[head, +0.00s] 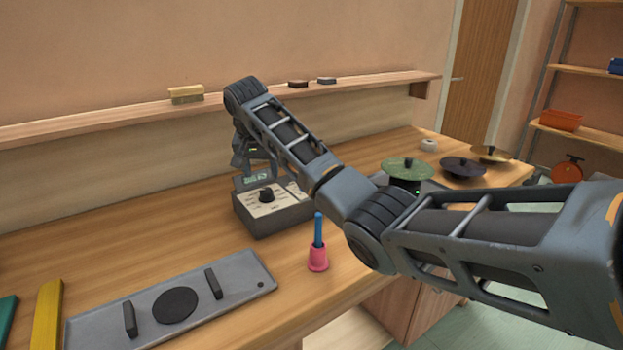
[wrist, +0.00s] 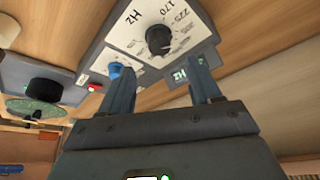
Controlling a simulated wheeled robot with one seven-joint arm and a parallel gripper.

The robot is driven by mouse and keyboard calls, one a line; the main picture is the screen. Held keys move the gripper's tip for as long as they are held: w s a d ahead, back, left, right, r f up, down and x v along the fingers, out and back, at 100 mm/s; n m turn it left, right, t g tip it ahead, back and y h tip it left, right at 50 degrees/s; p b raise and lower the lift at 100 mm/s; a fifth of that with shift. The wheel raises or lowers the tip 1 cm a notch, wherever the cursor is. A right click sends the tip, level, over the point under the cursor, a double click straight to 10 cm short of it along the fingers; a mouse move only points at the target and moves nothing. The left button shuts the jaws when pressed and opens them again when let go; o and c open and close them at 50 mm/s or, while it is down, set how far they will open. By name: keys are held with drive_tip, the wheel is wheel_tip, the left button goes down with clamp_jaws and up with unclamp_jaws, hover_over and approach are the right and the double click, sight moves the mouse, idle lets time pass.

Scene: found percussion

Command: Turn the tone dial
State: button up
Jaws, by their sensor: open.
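The tone dial is a round black knob (head: 266,195) on a white scale plate on top of a grey box (head: 272,218). In the wrist view the dial (wrist: 158,40) shows up close, with "170", "225" and "Hz" printed around it. My gripper (wrist: 160,66) is open and empty, its two fingers pointing at the box. The dial shows beyond the fingertips, between their lines, and the fingers seem apart from it. A green-lit display (wrist: 181,74) shows beside the right finger. In the head view my arm hides part of the box's right side.
A blue knob (wrist: 117,70) and a red button (wrist: 94,87) are near the left finger. A pink cup-like holder (head: 318,257) with a blue stick stands in front of the box. A grey plate (head: 240,270) lies front left; a green cymbal (head: 407,168) is to the right.

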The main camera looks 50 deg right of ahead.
sight(266, 190)
drive_tip(key=shift+w+d+f+n+t+y+b, duration=0.25)
drive_tip(key=shift+d+f+n+y+b, duration=0.2)
drive_tip(key=shift+f+n+b, duration=0.9)
drive_tip(key=shift+w+d+f+n+t+y+b, duration=0.3)
drive_tip(key=shift+d+f+n+y+b, duration=0.2)
drive_tip(key=shift+f+n+b, duration=0.8)
drive_tip(key=shift+w+d+f+n+t+y+b, duration=0.35)
drive_tip(key=shift+f+n+b, duration=0.6)
drive_tip(key=shift+n+b, duration=0.8)
drive_tip(key=shift+s, duration=0.15)
drive_tip(key=shift+c, duration=0.4)
drive_tip(key=c, duration=0.9)
